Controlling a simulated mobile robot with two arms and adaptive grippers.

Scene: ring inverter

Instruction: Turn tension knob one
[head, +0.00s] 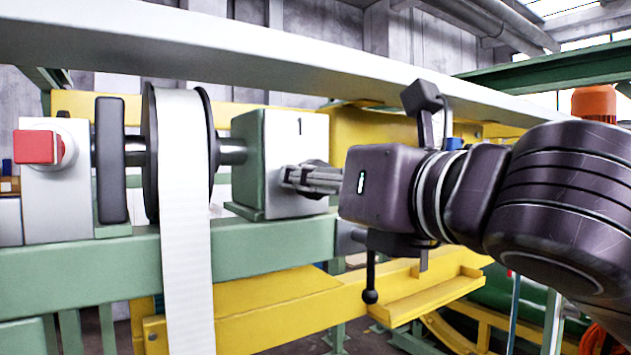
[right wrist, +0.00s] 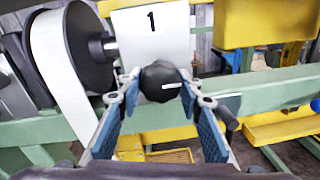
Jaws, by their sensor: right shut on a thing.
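Tension knob one (right wrist: 157,79) is a dark, lobed knob with a white line on its face. In the right wrist view it sits on the front of the white-faced box marked 1 (right wrist: 150,38), and its line points right, almost level. The same box (head: 296,140) stands in the middle of the head view. My right gripper (head: 292,178) reaches it from the right, with its fingers shut on the knob. In the right wrist view its fingertips (right wrist: 160,88) lie on both sides of the knob. The fingers mostly hide the knob in the head view. My left gripper is not in view.
Left of the box, a shaft carries a roll with a white strap (head: 186,220) hanging down. A long grey beam (head: 250,45) crosses above.

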